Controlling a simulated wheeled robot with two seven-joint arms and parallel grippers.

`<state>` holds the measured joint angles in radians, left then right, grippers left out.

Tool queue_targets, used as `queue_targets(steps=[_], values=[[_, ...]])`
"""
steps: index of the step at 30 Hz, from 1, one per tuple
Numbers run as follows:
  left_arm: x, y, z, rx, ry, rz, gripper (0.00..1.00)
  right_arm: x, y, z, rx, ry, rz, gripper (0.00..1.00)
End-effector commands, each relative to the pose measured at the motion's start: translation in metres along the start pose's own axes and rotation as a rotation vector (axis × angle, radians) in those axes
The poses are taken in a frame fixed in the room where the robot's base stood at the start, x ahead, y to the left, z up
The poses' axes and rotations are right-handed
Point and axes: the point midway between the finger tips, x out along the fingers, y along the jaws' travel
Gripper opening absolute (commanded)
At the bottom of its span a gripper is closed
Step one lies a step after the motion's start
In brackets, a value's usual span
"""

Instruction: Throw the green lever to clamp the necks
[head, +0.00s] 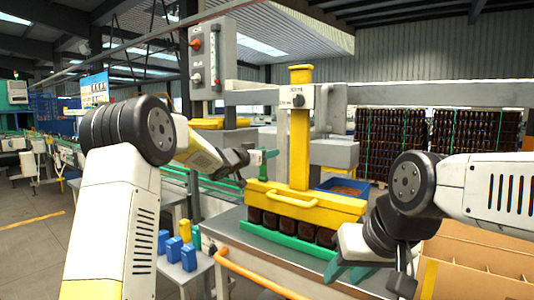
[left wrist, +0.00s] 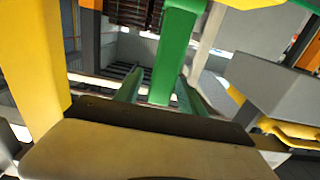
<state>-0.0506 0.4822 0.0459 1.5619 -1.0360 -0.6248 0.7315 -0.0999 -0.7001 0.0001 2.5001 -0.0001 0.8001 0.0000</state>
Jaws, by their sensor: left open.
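The green lever (left wrist: 178,45) stands large in the left wrist view, its lower end between the two green fingers of my left gripper (left wrist: 160,95). The fingers are open on either side of it; I cannot tell whether they touch it. In the head view my left gripper (head: 256,160) is beside the yellow post, and the lever cannot be told clearly from the fingers. The yellow clamp head (head: 303,202) sits over the necks of a row of amber bottles (head: 287,224). My right gripper (head: 350,273) is low, right of the bottles, its finger gap unclear.
The yellow post (head: 299,135) rises behind the clamp head. The bottles stand in a green tray (head: 262,240) on a grey table (head: 225,228). Blue blocks (head: 188,257) stand at the left, an orange rail (head: 255,277) runs in front, and a cardboard box (head: 475,255) is at the right.

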Motion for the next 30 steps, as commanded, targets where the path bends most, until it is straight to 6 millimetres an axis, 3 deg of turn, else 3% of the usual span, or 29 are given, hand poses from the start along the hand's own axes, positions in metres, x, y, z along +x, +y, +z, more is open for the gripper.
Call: queue_targets(steps=[11, 19, 30], values=[[0.0096, -0.0001, 0.0002, 0.0, -0.001, -0.001, 0.47, 0.0, 0.0, -0.0001, 0.0, 0.0, 0.0, 0.36], [0.0093, -0.0001, 0.0001, 0.001, -0.001, -0.001, 0.0, 0.0, 0.0, -0.0001, 0.0, 0.0, 0.0, 0.36], [0.0092, -0.0001, 0.0, 0.001, -0.001, -0.001, 0.0, 0.0, 0.0, 0.0, 0.0, 0.0, 0.0, 0.36]])
